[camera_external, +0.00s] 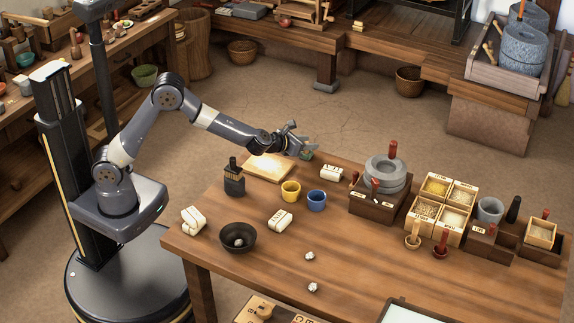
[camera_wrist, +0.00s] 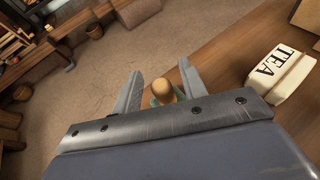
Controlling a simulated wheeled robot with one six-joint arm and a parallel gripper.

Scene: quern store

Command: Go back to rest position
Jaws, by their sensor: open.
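My gripper (camera_external: 304,145) is at the far edge of the wooden table, with the arm stretched out from the left. In the wrist view my gripper (camera_wrist: 162,76) has its two grey fingers apart. A small item with a rounded tan top and green below (camera_wrist: 163,91) shows between the fingers; the fingers do not visibly close on it. A greenish patch (camera_external: 306,155) shows just under the fingers in the external view. Whether the item touches a finger I cannot tell.
The table (camera_external: 350,275) holds a TEA packet (camera_wrist: 278,73), a yellow cup (camera_external: 291,192), a blue cup (camera_external: 316,201), a black bowl (camera_external: 237,238), a stone quern (camera_external: 385,174) and a divided spice box (camera_external: 440,207). Open floor (camera_external: 330,115) lies behind the table.

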